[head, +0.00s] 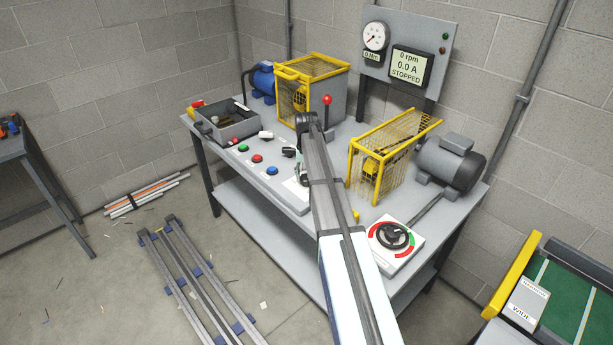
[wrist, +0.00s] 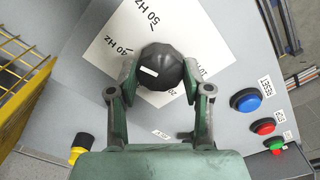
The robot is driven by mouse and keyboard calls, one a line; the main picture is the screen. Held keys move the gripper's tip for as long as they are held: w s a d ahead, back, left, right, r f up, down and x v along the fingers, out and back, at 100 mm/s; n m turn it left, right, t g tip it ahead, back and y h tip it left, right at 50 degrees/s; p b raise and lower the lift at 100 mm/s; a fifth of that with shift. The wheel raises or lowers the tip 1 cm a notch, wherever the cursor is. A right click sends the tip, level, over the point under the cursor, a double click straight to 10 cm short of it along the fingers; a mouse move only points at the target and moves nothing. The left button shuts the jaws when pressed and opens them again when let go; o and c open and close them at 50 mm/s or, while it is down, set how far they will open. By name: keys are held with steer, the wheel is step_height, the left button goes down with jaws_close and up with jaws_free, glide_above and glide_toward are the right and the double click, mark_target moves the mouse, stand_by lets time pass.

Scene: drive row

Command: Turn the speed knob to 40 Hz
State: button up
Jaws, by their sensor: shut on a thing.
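The speed knob (wrist: 165,62) is black and faceted, with a white pointer mark on its left side in the wrist view. The mark points left and slightly down, a little below the 40 Hz label. It stands on a white dial plate (wrist: 190,25); 50 Hz and 40 Hz are readable, and other labels are partly covered. My gripper (wrist: 160,76) is shut on the knob, one finger on each side. In the head view my arm hides the knob and most of the gripper. The display (head: 408,65) reads 0 rpm, 0.0 A, STOPPED.
Blue (wrist: 246,100), red (wrist: 264,126) and green (wrist: 275,143) buttons lie right of the knob in the wrist view. A yellow mesh guard (head: 380,160) and a red-and-green rotary switch (head: 391,236) stand right of my arm. A red-topped lever (head: 327,100) stands behind.

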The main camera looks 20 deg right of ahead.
mark_target(306, 177)
steer(key=shift+n, duration=1.2)
steer(key=o, duration=1.2)
steer(key=shift+c, duration=0.2)
step_height(306, 177, up, 12)
